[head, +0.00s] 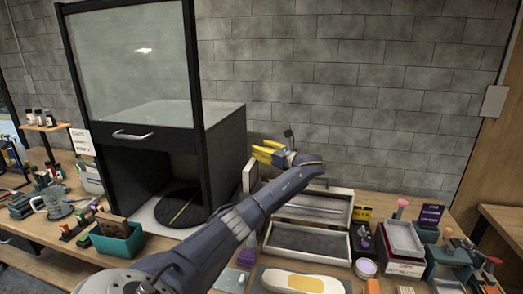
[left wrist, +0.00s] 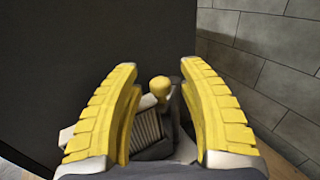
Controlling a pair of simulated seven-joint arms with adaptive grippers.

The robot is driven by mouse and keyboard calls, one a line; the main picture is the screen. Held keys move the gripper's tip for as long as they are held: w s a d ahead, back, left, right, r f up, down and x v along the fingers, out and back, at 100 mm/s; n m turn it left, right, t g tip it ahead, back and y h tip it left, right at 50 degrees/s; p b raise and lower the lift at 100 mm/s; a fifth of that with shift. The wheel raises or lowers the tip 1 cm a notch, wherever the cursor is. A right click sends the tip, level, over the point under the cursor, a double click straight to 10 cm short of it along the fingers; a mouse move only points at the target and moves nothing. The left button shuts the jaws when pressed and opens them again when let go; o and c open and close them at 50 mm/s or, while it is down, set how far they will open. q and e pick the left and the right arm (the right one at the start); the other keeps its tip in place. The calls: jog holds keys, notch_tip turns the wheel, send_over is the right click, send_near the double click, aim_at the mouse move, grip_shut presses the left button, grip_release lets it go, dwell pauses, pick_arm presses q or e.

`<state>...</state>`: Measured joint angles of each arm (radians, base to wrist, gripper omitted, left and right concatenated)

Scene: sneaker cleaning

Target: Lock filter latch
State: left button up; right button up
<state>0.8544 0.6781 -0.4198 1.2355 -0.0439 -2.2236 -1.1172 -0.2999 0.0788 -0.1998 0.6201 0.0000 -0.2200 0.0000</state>
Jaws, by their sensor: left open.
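My left gripper (head: 268,152) reaches across the bench, with its yellow fingers beside the right side of the black cabinet (head: 228,140). In the left wrist view the gripper (left wrist: 160,68) is open, its two fingers well apart. A small yellow knob (left wrist: 160,87), apparently the latch handle, shows between the fingers and does not visibly touch either. Below it is a pale-framed filter (left wrist: 147,128) with grey ribs, partly hidden by the left finger. A pale upright panel (head: 250,175) shows beside the cabinet in the head view. I cannot tell the latch's position. My right gripper is not in view.
The cabinet has a raised glass front and a dark round turntable (head: 180,206) inside. An open grey case (head: 308,240) lies below my forearm. A teal bin (head: 118,242) stands left. Pale trays (head: 403,240) and tools crowd the right. A block wall (head: 350,90) rises behind.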

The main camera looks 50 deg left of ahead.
pick_arm(q)
grip_shut()
jog(key=shift+s+m+t, duration=0.15)
jog(key=shift+m+t, duration=0.15)
jog(key=shift+t, duration=0.2)
jog(key=shift+s+a+r+m+t+h, duration=0.1)
jog(key=shift+s+a+m+t+h, duration=0.25)
jog(key=shift+m+t, duration=1.15)
jog(key=shift+s+a+f+m+t+h, duration=0.15)
jog(key=shift+s+m+t+h, duration=0.55)
jog(key=shift+t, duration=1.4)
jog(key=shift+a+r+m+t+h, duration=0.15)
jog(key=shift+a+m+t+h, duration=0.15)
jog(key=shift+m+t, duration=1.3)
jog(key=shift+t, duration=0.3)
jog(key=shift+o, duration=0.4)
grip_release()
